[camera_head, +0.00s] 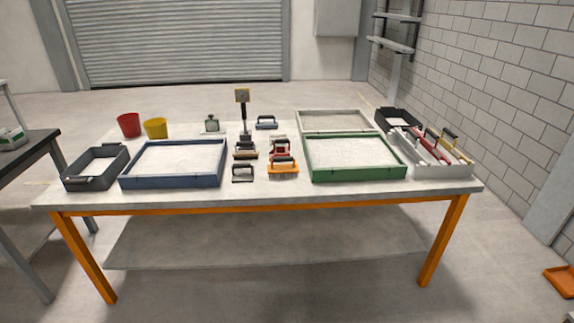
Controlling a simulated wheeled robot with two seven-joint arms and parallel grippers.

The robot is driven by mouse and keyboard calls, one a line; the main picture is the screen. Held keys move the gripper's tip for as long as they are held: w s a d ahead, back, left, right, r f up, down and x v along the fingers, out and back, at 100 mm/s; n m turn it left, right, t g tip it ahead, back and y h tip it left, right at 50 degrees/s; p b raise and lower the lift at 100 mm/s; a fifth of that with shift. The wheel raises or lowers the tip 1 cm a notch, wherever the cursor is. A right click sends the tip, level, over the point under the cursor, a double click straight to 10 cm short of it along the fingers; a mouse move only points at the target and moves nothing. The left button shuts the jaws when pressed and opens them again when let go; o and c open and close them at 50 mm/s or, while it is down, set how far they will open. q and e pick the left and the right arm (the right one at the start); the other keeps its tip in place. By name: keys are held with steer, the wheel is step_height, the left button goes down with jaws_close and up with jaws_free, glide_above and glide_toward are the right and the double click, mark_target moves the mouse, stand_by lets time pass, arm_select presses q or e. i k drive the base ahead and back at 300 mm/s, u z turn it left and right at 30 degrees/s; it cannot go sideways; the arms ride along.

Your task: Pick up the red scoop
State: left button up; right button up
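A long red tool (430,150), which looks like the red scoop, lies slanted in a light grey open tray (440,171) at the right end of the table. Its dark handle end points up and to the right, beside other long tools with dark handles, one of them yellow (456,152). Its exact shape is too small to tell. A small red handled piece (281,148) also sits at the middle of the table. Neither of my grippers shows in the head view.
A blue-rimmed sand tray (172,182) and a green-rimmed one (357,174) stand on the table (262,191). Between them are several handled tools and a black post (243,118). A dark bin (96,183), a red bucket (128,125) and a yellow one (155,128) stand left.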

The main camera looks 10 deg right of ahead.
mark_target(280, 148)
steer(key=u, duration=0.6)
steer(key=k, duration=0.2)
steer(key=z, duration=1.6)
steer(key=i, duration=1.25)
steer(key=u, duration=1)
steer(key=i, duration=0.7)
steer(key=u, duration=0.8)
